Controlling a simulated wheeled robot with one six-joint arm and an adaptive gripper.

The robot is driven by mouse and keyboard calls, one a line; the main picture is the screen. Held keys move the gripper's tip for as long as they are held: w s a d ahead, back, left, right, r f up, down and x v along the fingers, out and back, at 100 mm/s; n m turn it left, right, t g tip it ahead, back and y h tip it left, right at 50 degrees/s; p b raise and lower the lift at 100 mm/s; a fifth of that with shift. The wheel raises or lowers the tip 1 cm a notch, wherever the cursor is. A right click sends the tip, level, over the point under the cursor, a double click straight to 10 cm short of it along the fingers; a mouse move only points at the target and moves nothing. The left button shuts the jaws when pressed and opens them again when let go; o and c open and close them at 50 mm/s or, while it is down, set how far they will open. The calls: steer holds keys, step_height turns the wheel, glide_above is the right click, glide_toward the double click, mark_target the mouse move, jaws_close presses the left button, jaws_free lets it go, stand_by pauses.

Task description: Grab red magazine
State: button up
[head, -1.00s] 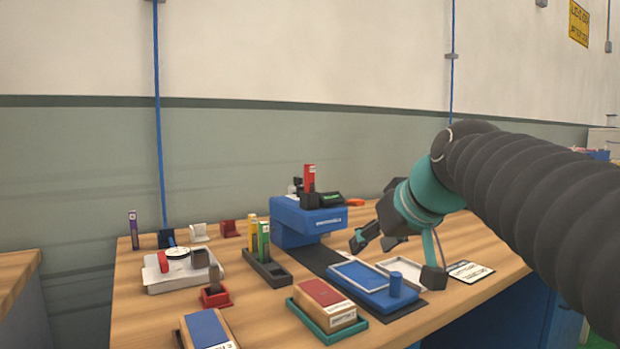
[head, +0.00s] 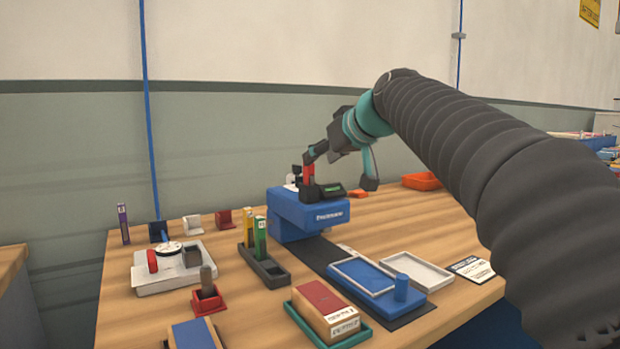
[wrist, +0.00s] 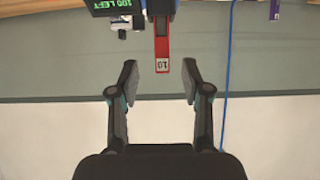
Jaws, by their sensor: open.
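The red magazine (head: 308,174) stands upright in a dark holder on top of the blue machine (head: 308,214). In the wrist view the red magazine (wrist: 162,48) shows its labelled end just ahead of the fingertips, roughly midway between them. My gripper (wrist: 161,82) is open and empty there, with one finger on each side and a gap to the magazine. In the head view my gripper (head: 318,152) is at the top of the magazine and partly covers it.
A small green display (wrist: 112,4) sits beside the magazine. Yellow and green magazines (head: 259,238) stand in a dark rack to the left. Trays and boxes fill the front. An orange tray (head: 422,181) lies at the back right. The space above the table is clear.

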mark_target(309, 178)
steer(key=shift+x, duration=3)
steer(key=shift+s+a, duration=0.1)
steer(key=shift+s, duration=0.05)
jaws_close()
